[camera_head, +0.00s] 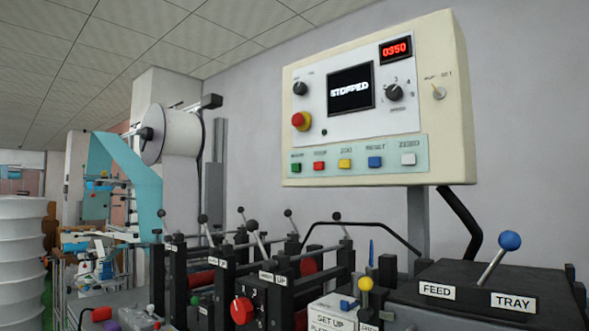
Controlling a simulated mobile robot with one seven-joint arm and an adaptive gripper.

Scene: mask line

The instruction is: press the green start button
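The green start button (296,168) is a small square at the left end of the button row on the cream control panel (462,110). Its label is too small to read surely. To its right are a red button (319,166), a yellow button (345,163), a blue button (375,162) and a white button (408,159). The panel's screen (350,88) reads "STOPPED" and the red counter (396,49) reads 0350. My gripper is not in view.
A red emergency knob (300,121) sits above the button row. Below the panel stand black lever stations (262,262) and a box with a blue-knobbed lever (497,256). A black bent bar (463,225) hangs under the panel. The space directly before the buttons looks clear.

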